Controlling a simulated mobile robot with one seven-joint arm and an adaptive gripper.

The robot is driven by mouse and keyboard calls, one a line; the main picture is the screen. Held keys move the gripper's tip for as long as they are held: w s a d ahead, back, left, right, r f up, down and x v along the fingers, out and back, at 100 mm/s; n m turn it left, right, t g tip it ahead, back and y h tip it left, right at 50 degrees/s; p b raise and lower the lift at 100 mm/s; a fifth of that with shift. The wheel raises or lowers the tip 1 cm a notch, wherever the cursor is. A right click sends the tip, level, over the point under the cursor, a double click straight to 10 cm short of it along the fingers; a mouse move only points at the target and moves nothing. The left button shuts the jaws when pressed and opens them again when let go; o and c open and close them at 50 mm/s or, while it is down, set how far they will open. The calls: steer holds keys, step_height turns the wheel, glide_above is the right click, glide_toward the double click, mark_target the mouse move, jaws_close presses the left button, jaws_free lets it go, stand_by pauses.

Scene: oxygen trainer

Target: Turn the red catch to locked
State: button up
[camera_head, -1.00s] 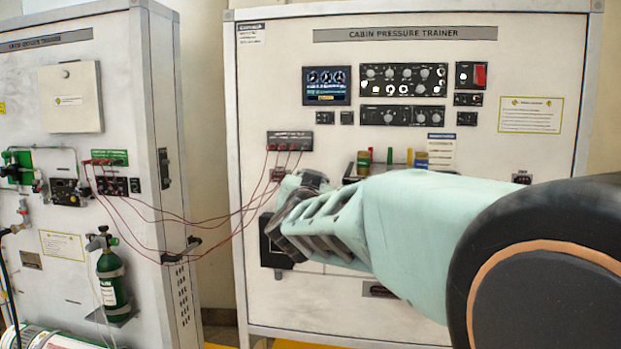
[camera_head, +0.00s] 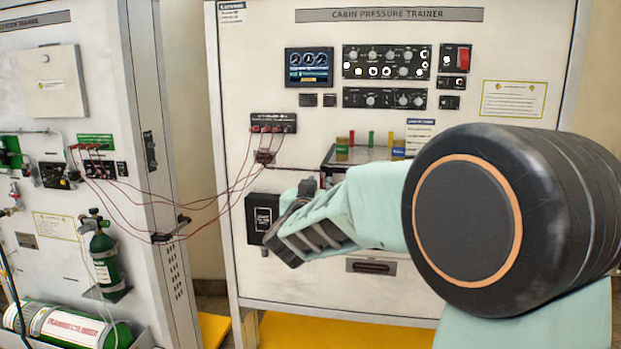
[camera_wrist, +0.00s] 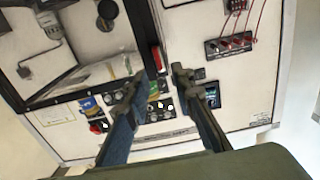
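In the wrist view a red upright piece (camera_wrist: 157,57), which looks like the red catch, stands at the dark edge of the open case (camera_wrist: 75,91). It shows ahead of and between my fingertips, apart from them as far as I can tell. Whether it is locked cannot be told. My gripper (camera_wrist: 163,80) is open and empty, its two dark fingers spread. In the head view my gripper (camera_head: 287,228) is in front of the cabin pressure trainer (camera_head: 262,80), below and left of the case (camera_head: 378,157).
Red cables (camera_head: 215,205) hang between the two trainers, close left of my gripper. A black box (camera_head: 262,218) is on the panel behind it. A red guarded switch (camera_head: 463,59) sits at the upper right. A green cylinder (camera_head: 106,258) is on the left trainer.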

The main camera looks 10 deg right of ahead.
mark_target(322, 179)
steer(key=shift+x, duration=2.05)
jaws_close()
